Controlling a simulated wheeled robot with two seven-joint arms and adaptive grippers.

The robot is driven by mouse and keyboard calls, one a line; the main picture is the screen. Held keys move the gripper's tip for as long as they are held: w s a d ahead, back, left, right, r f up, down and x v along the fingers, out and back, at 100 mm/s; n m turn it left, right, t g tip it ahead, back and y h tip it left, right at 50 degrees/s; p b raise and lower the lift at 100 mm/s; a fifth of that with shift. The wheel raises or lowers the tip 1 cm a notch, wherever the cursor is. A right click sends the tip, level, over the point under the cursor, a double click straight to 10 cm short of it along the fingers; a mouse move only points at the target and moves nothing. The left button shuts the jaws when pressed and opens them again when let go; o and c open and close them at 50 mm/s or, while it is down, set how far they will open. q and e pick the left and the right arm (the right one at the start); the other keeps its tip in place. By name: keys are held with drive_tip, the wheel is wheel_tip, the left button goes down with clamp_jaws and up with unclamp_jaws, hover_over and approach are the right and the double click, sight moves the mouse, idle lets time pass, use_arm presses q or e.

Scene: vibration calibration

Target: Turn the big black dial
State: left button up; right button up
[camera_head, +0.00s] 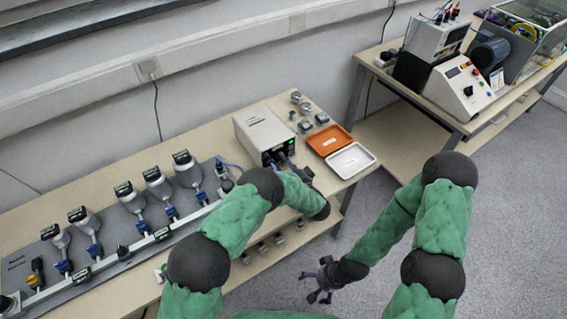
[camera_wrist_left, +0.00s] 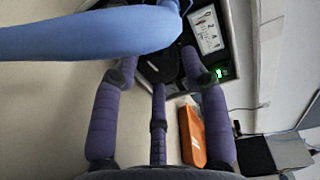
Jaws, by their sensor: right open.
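The grey instrument box (camera_head: 262,128) stands on the long bench, its dark front facing me. In the left wrist view its black dial (camera_wrist_left: 160,66) shows in part on the dark front, below a white meter (camera_wrist_left: 208,30). My left gripper (camera_head: 288,162) is close in front of the box. In the wrist view the left gripper's three fingers (camera_wrist_left: 158,84) spread around the dial; whether they touch it I cannot tell. In the head view the gripper hides the dial. My right gripper (camera_head: 320,284) is open and empty over the floor.
An orange tray (camera_head: 329,139) and a white tray (camera_head: 351,160) lie right of the box; the orange one also shows in the wrist view (camera_wrist_left: 192,138). A blue cable (camera_wrist_left: 90,35) crosses the wrist view.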

use_arm(q)
drive_tip(key=shift+s, duration=0.1)
drive_tip(key=v, duration=1.1)
drive_tip(key=shift+s+d, duration=0.25)
drive_tip(key=shift+s, duration=0.1)
